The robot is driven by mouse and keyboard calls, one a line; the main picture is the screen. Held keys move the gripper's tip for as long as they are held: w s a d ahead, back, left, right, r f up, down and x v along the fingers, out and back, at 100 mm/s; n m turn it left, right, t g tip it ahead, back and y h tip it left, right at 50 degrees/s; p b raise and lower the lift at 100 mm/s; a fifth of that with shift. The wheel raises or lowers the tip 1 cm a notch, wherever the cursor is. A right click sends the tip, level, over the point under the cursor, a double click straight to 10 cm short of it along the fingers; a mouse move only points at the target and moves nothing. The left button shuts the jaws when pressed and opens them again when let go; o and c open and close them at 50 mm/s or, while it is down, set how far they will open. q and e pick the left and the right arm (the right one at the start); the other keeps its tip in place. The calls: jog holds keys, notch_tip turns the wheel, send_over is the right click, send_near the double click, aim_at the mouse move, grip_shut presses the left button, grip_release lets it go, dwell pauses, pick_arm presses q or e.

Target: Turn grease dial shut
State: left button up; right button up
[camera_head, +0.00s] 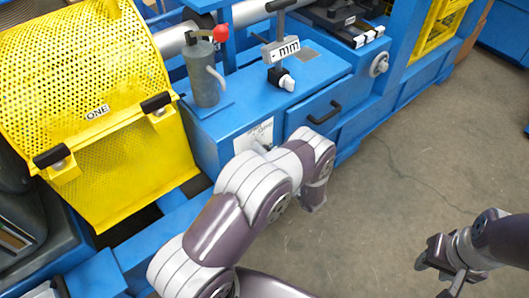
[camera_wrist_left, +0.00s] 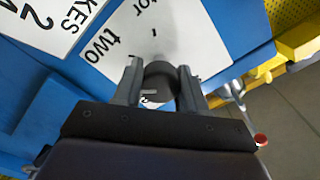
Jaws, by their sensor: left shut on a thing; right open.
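The grease dial (camera_wrist_left: 160,82) is a dark round knob with a pale mark, on a white label plate (camera_wrist_left: 105,45) on the blue machine's front. The left wrist view shows the plate's lettering, including "two", partly covered. My left gripper (camera_wrist_left: 160,67) is shut on the dial, one finger on each side. In the head view my left wrist is against the machine front beside the white plate (camera_head: 252,136) and hides the dial. My right gripper (camera_head: 442,275) is open and empty above the floor at the lower right.
A yellow perforated guard (camera_head: 90,70) marked "ONE" stands at the left. A drawer with a black handle (camera_head: 324,113) is just right of my left wrist. The floor (camera_head: 390,190) at right is clear.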

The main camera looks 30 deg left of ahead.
pick_arm(q)
jog(key=n, duration=0.6)
jog(key=shift+s+f+b, duration=0.1)
jog(key=shift+f+b, duration=0.15)
jog(key=shift+b, duration=0.15)
jog(key=n, duration=0.6)
jog(key=shift+n+b, duration=0.3)
jog(key=shift+b, duration=0.1)
jog(key=n+b, duration=0.1)
jog(key=n, duration=0.5)
jog(key=shift+n, duration=0.3)
jog(key=n+b, duration=0.1)
jog(key=n, duration=0.4)
jog(key=shift+n, duration=0.3)
jog(key=shift+r, duration=0.1)
jog(key=o, duration=1.1)
jog(key=shift+w+d+r, duration=0.1)
jog(key=shift+w, duration=0.1)
jog(key=shift+c, duration=0.2)
